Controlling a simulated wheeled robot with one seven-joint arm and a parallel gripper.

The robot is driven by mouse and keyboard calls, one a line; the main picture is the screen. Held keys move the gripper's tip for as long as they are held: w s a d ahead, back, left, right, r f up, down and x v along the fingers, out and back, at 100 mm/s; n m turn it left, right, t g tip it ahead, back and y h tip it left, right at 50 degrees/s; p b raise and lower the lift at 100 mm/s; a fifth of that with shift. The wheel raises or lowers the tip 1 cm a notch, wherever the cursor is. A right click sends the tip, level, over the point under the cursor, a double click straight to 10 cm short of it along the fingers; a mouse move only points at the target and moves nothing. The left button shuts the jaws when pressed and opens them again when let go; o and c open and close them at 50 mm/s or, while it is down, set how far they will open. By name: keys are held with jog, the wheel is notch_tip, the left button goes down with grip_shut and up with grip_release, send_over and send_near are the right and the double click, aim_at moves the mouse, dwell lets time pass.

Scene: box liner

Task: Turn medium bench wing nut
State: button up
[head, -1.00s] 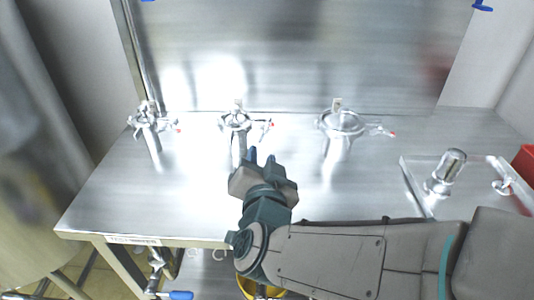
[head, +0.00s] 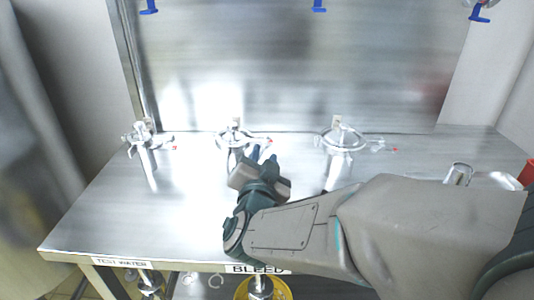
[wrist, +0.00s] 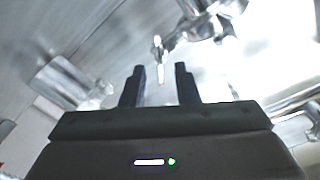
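The medium bench clamp (head: 233,138) is the middle one of three ring clamps standing on the metal bench. Its wing nut (head: 266,143) sticks out on its right side with a red tip. My gripper (head: 263,154) is just in front of and below that wing nut. My arm hides part of the bench.
A smaller clamp (head: 142,137) stands to the left and a larger clamp (head: 341,142) to the right. A metal cylinder (head: 459,174) is at the far right. The upright metal panel (head: 290,80) closes the back.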

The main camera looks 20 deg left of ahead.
aim_at(264, 149)
jog(key=shift+w+a, duration=0.25)
jog(key=shift+w, duration=0.95)
grip_shut()
